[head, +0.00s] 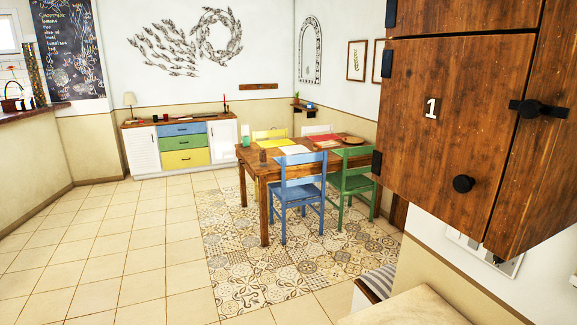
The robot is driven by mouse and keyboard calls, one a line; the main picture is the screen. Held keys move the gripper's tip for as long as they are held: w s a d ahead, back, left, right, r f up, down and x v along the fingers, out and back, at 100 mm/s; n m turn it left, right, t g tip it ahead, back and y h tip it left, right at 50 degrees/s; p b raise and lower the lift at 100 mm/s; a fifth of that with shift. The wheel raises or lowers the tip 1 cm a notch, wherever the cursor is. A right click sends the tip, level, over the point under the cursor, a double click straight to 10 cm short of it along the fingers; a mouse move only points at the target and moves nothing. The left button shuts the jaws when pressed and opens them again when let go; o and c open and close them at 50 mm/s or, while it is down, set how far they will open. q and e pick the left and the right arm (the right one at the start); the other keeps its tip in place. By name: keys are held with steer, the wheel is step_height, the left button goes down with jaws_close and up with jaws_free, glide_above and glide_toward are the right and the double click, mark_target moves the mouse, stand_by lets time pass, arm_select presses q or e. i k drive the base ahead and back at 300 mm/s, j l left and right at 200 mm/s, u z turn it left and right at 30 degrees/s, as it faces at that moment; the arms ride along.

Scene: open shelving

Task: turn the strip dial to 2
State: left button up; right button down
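I cannot make out a strip dial for certain in the head view. A wooden cabinet (440,140) at the right has a door marked with a white "1" (431,108). A round black knob (463,184) sits low on that door. Neither of my grippers is in view.
A wooden table (264,172) with blue (299,185), green (351,183) and other chairs stands mid-room on a patterned tile area (270,270). A white sideboard (142,150) with coloured drawers is behind. A beige surface (410,308) is at bottom right. The left floor is clear.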

mark_target(496, 258)
steer(key=z, duration=1.3)
